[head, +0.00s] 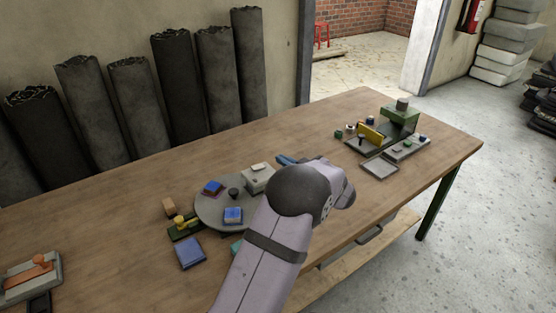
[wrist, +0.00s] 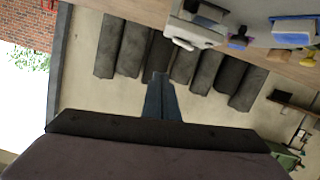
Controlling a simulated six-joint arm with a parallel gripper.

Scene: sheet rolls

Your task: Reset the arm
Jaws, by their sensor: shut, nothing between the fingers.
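My arm reaches up over the front of the wooden workbench (head: 120,212) in the head view. My gripper (head: 284,159) shows there only as a bluish tip beyond the dark wrist joint; the rest is hidden behind the arm. In the wrist view my gripper (wrist: 160,77) has its blue-grey fingers together, with nothing between them. The fingers point toward the wall with the dark rolls (wrist: 133,50), apart from everything. The bench shows tilted at the top right of that view.
A round grey turntable (head: 213,217) with blue-topped blocks lies left of my arm. A blue block (head: 190,253) lies in front of it. A green machine (head: 400,117) and a grey tray (head: 379,168) stand at the right. An orange-handled tool (head: 35,268) lies far left. Bare bench lies between.

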